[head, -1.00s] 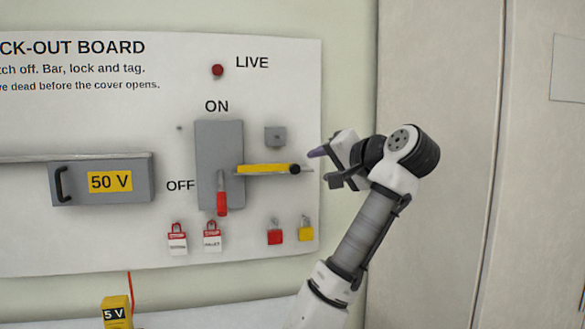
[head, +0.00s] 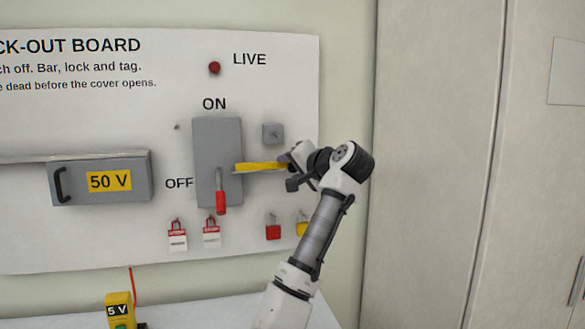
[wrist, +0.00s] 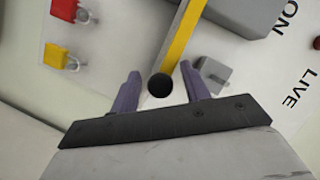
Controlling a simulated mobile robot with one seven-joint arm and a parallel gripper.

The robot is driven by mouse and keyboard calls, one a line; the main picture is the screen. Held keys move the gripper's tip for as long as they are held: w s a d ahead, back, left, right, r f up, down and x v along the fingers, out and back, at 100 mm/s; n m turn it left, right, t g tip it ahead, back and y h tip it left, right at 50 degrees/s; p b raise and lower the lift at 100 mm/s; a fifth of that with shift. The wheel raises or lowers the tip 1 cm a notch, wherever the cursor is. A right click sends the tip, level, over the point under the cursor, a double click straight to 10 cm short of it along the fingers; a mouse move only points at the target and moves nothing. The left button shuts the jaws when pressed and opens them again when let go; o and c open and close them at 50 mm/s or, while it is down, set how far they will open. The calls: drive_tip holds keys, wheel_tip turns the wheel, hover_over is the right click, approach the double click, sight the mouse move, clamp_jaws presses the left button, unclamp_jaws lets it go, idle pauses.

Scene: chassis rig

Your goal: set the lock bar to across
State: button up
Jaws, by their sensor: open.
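The yellow lock bar (head: 262,167) lies level at the right side of the grey switch box (head: 217,140), its left end at the box edge. The red-handled switch lever (head: 221,200) points down beside OFF. My gripper (head: 290,167) is at the bar's right end and covers that end in the head view. In the wrist view my gripper (wrist: 160,82) is open. The bar's black round knob (wrist: 160,86) sits between its two purple fingers, with a gap on each side. The yellow bar (wrist: 183,36) runs away from the knob toward the switch box (wrist: 245,10).
A small grey block (head: 273,133) is fixed above the bar. Red and white tags (head: 178,235), a red padlock (head: 273,226) and a yellow padlock (head: 301,224) hang below. A red LIVE lamp (head: 214,68) sits above.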

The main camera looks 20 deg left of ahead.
sight(264, 169)
clamp_jaws()
drive_tip(key=s+a+b, duration=0.1)
drive_tip(key=s+a, duration=0.2)
drive_tip(key=a, duration=0.2)
drive_tip(key=shift+s, duration=0.3)
drive_tip(key=shift+a, duration=0.1)
unclamp_jaws()
drive_tip(key=shift+a, duration=0.25)
drive_tip(key=shift+d, duration=0.15)
